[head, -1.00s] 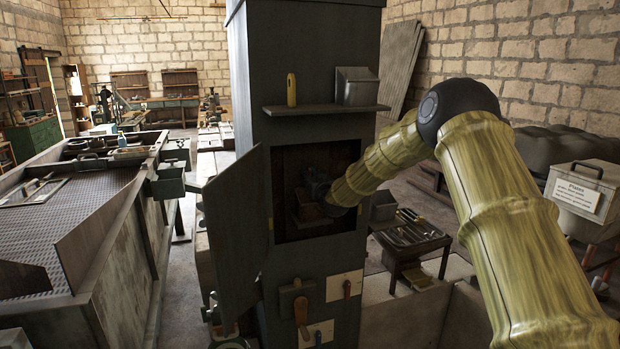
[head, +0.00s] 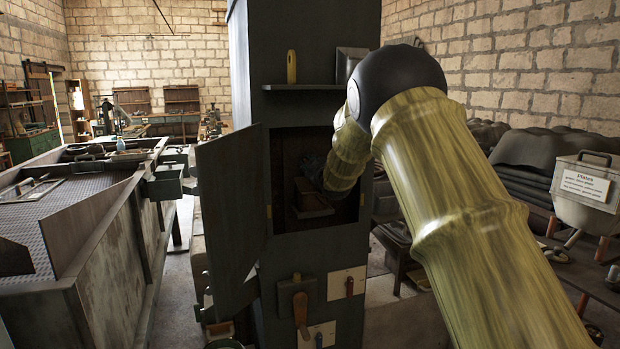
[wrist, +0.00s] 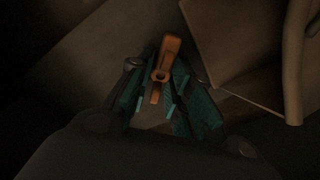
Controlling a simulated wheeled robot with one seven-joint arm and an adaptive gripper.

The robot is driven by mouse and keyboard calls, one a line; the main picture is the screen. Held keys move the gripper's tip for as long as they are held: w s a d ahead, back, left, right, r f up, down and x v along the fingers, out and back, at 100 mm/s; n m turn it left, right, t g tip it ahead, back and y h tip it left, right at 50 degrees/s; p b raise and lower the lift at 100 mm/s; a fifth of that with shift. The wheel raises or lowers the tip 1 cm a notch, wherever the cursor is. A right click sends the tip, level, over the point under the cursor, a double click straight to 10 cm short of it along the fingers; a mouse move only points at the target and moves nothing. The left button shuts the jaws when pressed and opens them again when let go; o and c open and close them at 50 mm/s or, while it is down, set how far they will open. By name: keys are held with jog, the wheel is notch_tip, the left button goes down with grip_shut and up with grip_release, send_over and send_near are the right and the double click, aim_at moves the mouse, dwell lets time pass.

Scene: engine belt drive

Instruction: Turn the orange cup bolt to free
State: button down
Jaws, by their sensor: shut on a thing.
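In the head view my arm reaches into the open cabinet cavity (head: 290,170). My gripper in there is in deep shadow, and the bolt cannot be made out in that view.
The cabinet door (head: 232,225) stands swung open on the left. A shelf (head: 300,86) with a yellow-handled item (head: 291,66) sits above the cavity. A brown box-like part (head: 312,197) lies inside it. In the wrist view a pale panel (wrist: 245,45) lies close on the right.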

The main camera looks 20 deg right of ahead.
jog(key=n+b, duration=0.9)
jog(key=shift+f, duration=0.2)
jog(key=shift+n+b, duration=0.3)
jog(key=shift+b, duration=0.05)
jog(key=c, duration=1.3)
grip_release()
jog(key=shift+s, duration=0.1)
jog(key=s, duration=0.7)
jog(key=shift+s+d, duration=0.1)
jog(key=shift+s, duration=0.05)
